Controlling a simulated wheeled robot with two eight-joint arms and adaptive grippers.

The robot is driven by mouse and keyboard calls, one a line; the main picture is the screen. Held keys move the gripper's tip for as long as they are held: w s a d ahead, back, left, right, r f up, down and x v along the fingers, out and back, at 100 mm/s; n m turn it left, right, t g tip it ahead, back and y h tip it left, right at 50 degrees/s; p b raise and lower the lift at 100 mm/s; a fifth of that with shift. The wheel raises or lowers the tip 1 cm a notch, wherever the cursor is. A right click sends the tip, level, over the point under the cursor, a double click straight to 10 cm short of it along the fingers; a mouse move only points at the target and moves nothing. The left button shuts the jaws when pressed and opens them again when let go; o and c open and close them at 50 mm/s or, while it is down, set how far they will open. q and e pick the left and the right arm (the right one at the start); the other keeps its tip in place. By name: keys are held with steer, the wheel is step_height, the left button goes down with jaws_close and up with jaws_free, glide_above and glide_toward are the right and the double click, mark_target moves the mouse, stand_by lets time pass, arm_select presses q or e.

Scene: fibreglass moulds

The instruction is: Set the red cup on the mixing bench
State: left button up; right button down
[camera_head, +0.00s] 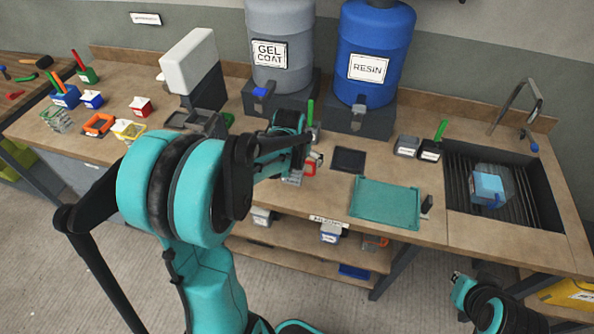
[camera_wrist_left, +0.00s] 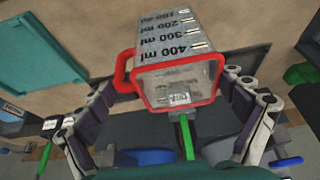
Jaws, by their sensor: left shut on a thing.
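The red cup (camera_wrist_left: 178,75) is a clear measuring cup with red rim and handle and ml marks. It fills the upper middle of the left wrist view, between the fingers of my left gripper (camera_wrist_left: 172,112), which is shut on it. In the head view the red cup (camera_head: 310,167) shows partly, behind my left gripper (camera_head: 300,160), over the front middle of the wooden bench (camera_head: 420,215). I cannot tell whether it touches the top.
A dark square pad (camera_head: 348,159) and a teal mat (camera_head: 386,203) lie right of the cup. Gel coat (camera_head: 282,25) and resin (camera_head: 375,35) drums stand behind. A sink (camera_head: 460,165) holds a blue item. Small pots crowd the left; bare wood surrounds the pad.

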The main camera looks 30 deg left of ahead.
arm_select(q)
steer(key=shift+w+a+f, duration=0.15)
steer(key=shift+a+f, duration=0.35)
steer(key=shift+a, duration=0.2)
steer(key=shift+f+b, duration=0.75)
steer(key=shift+f, duration=1.25)
steer(key=o, duration=1.1)
steer(key=shift+f, duration=0.1)
steer(key=shift+c, duration=0.2)
